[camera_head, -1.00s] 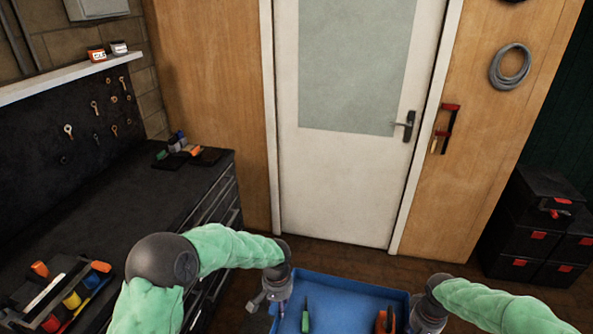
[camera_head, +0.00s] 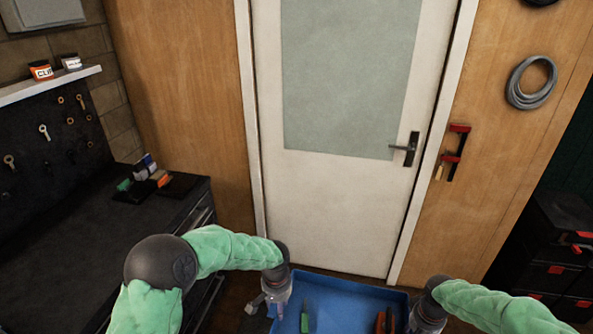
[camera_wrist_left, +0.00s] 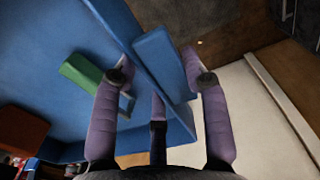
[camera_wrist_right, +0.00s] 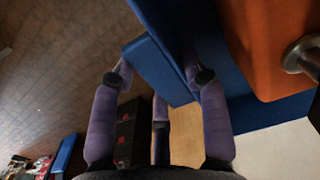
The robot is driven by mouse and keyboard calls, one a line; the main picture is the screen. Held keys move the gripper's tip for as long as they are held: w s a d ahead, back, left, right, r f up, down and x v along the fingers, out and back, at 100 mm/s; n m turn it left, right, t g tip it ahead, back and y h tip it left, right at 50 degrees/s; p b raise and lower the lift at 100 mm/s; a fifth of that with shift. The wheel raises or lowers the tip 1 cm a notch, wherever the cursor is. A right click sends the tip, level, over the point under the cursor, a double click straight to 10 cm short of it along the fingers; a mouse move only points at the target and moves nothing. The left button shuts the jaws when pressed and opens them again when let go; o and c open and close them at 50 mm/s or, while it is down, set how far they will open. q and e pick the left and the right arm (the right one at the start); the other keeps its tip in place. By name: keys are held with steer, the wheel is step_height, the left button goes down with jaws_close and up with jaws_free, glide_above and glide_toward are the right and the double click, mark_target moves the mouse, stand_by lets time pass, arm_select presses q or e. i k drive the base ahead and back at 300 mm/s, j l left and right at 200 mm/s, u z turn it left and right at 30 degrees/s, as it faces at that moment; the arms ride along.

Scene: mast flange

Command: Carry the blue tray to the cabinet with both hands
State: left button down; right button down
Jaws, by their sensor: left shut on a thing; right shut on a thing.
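The blue tray (camera_head: 345,293) is held in front of me at the bottom of the head view, its near part cut off by the frame. It holds a green-handled tool (camera_head: 305,318) and an orange item (camera_head: 381,322). My left gripper (camera_wrist_left: 160,75) is shut on the tray's left side, with fingers on both sides of a blue grip piece on the wall. My right gripper (camera_wrist_right: 160,80) is shut on the matching piece on the right side. In the head view the gripper fingers are mostly hidden. The cabinet cannot be told for certain in these views.
A closed white door (camera_head: 340,200) stands straight ahead. A dark workbench with drawers (camera_head: 70,235) runs along the left, with small items (camera_head: 150,178) at its far end. Black cases with red latches (camera_head: 550,240) are stacked at the right.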

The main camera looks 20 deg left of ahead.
mark_target(84, 256)
steer(key=i, duration=0.8)
steer(key=i+l+u, duration=0.15)
steer(key=i, duration=0.7)
steer(key=u, duration=2.85)
